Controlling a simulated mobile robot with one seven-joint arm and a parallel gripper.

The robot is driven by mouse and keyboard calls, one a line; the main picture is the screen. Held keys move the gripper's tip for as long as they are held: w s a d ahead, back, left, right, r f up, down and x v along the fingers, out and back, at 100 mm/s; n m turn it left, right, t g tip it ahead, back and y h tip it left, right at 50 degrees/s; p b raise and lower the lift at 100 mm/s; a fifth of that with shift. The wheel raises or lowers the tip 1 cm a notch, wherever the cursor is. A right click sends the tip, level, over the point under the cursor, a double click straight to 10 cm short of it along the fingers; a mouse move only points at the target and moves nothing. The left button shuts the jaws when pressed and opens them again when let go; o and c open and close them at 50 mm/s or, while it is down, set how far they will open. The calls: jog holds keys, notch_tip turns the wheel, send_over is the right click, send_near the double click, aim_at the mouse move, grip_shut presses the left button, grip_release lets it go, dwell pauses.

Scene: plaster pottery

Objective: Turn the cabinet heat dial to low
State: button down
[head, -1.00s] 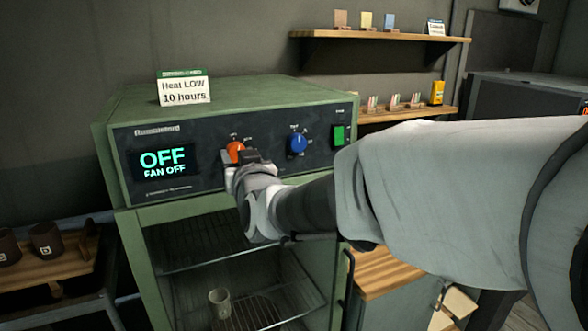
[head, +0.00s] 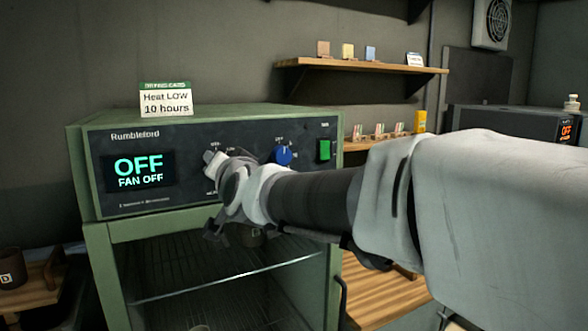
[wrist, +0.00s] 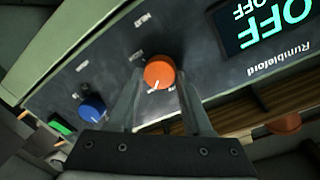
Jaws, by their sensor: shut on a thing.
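The green cabinet (head: 100,168) has a dark control panel with a lit display (head: 139,172) reading "OFF" and "FAN OFF". The orange heat dial (wrist: 159,72) shows in the wrist view, upside down, with a white pointer mark on its lower face. My gripper (wrist: 158,82) is shut on this dial, one finger on each side. In the head view my gripper (head: 212,162) is at the panel and hides the dial. The small labels around the dial are mostly unreadable; "LOW" seems to show near its top right.
A blue dial (head: 283,155) and a green switch (head: 324,150) sit right of my gripper. A card (head: 166,101) on the cabinet reads "Heat LOW 10 hours". Wooden shelves (head: 360,66) hang at the right. Wire racks (head: 215,280) show inside the cabinet below.

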dwell(0.4)
jog(key=shift+c, duration=1.6)
grip_release()
jog(key=v, duration=1.7)
jog(key=shift+s+d+b, duration=0.15)
jog(key=shift+b, duration=0.15)
jog(key=shift+r, duration=0.1)
jog(key=s+d+f+n+g+h, duration=0.1)
jog(key=s+d+f+g+h, duration=0.3)
jog(key=d+f, duration=0.7)
jog(key=s+d+f+g+h, duration=0.4)
jog(key=s+d+f, duration=0.3)
jog(key=d+f, duration=0.5)
jog(key=shift+s+d+f+n+g, duration=0.15)
jog(key=shift+s+d+n+g, duration=0.2)
jog(key=shift+g, duration=0.55)
